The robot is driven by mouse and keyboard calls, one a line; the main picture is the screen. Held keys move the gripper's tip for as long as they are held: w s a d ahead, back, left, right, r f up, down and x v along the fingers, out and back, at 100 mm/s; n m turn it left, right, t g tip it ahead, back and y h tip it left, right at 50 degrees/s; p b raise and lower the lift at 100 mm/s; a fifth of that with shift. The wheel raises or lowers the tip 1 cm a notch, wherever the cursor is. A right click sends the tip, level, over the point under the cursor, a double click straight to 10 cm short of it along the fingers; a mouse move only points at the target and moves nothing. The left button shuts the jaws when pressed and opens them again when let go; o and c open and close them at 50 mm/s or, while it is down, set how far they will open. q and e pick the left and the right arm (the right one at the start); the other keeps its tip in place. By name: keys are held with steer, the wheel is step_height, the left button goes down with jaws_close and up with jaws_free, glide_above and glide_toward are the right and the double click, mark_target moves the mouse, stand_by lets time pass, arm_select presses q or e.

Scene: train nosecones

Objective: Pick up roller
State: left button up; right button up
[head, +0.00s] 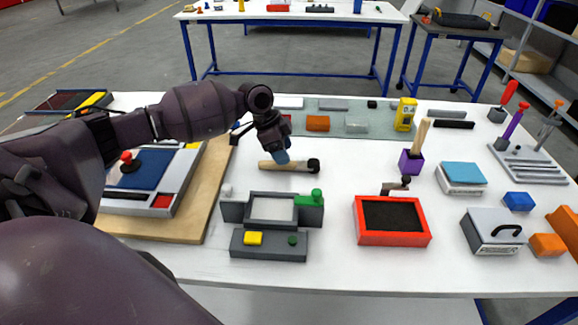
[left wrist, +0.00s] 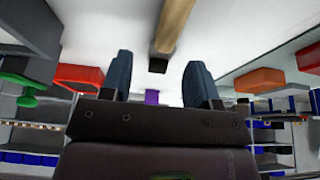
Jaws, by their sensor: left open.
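The roller (head: 298,167), a light wooden handle with a dark end at its right, lies on the white table near its middle. In the left wrist view its handle (left wrist: 172,24) and dark end show beyond the fingers. My left gripper (head: 281,156) reaches down to the handle from behind, its blue-grey fingertips close to the wood. In the left wrist view the two fingers (left wrist: 161,84) are spread with nothing held between them. I cannot tell whether a finger touches the handle. My right gripper is out of view.
A grey fixture with a green knob (head: 308,199) stands in front of the roller. A red tray (head: 390,239) with a dark inside is to the right. A purple holder (head: 411,162) and a yellow device (head: 405,115) stand farther back. White table between roller and tray is clear.

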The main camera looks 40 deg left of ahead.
mark_target(289, 166)
arm_select(q)
steer(key=x, duration=0.2)
steer(key=a+x, duration=0.1)
steer(key=x, duration=0.1)
steer(key=shift+w+d+f+b, duration=0.15)
steer(key=shift+w+f+b, duration=0.15)
steer(key=shift+f, duration=0.2)
steer(key=shift+s, duration=0.1)
jaws_close()
